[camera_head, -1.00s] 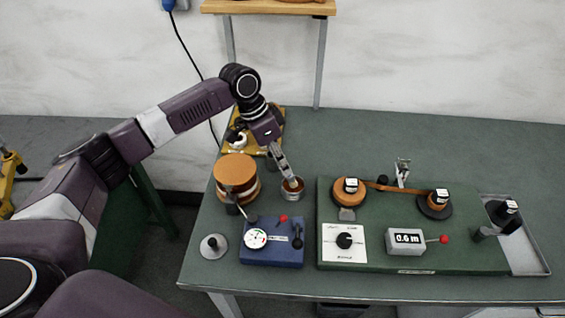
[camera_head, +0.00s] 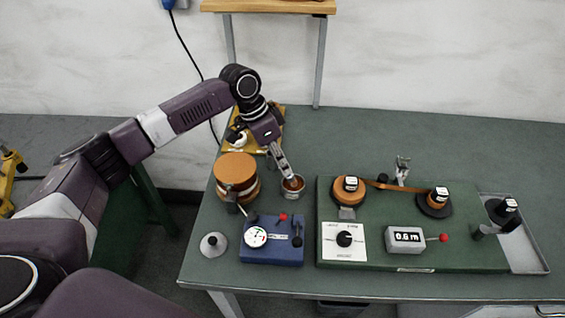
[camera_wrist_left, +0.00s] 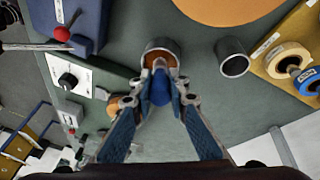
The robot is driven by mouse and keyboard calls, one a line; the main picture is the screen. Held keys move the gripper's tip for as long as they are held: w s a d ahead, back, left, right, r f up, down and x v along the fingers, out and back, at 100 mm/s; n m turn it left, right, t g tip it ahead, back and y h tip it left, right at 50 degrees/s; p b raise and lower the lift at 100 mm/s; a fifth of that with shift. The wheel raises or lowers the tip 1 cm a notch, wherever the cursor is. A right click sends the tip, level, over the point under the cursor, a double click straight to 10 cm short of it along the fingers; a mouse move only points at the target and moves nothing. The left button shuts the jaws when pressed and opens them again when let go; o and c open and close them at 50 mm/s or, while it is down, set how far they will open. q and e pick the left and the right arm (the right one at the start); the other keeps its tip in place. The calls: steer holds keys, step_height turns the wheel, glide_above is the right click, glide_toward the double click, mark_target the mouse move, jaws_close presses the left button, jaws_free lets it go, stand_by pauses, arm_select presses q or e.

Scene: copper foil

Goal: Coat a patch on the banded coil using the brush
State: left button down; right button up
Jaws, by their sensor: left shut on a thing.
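The banded coil (camera_head: 236,171) is an orange-brown round stack with a pale band around its side, on the left of the table in the head view. Its top also shows at the upper edge of the left wrist view (camera_wrist_left: 225,8). My left gripper (camera_wrist_left: 161,100) is shut on the brush (camera_wrist_left: 160,88), whose blue handle stands between the fingers. The brush points down into a small metal pot (camera_head: 293,193) with brown contents, right of the coil. The bristles are hidden in or behind the pot's mouth (camera_wrist_left: 152,47). My right gripper is not in view.
A blue box with a dial (camera_head: 272,252) stands in front of the coil. A green winding unit (camera_head: 450,250) fills the right. An empty grey cup (camera_wrist_left: 233,63) stands near the pot in the wrist view. Bare table lies behind the green unit.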

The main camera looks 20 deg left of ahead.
arm_select(q)
steer(key=shift+s+f, duration=0.15)
steer(key=shift+f, duration=0.05)
stand_by(0.6)
steer(key=shift+f+p, duration=0.1)
steer(key=shift+p, duration=0.3)
stand_by(0.7)
step_height(320, 180, up, 2)
steer(key=p, duration=0.2)
steer(key=shift+r+p, duration=0.25)
steer(key=shift+p, duration=0.1)
step_height(320, 180, up, 5)
steer(key=p, duration=0.5)
steer(key=shift+f, duration=0.1)
stand_by(0.4)
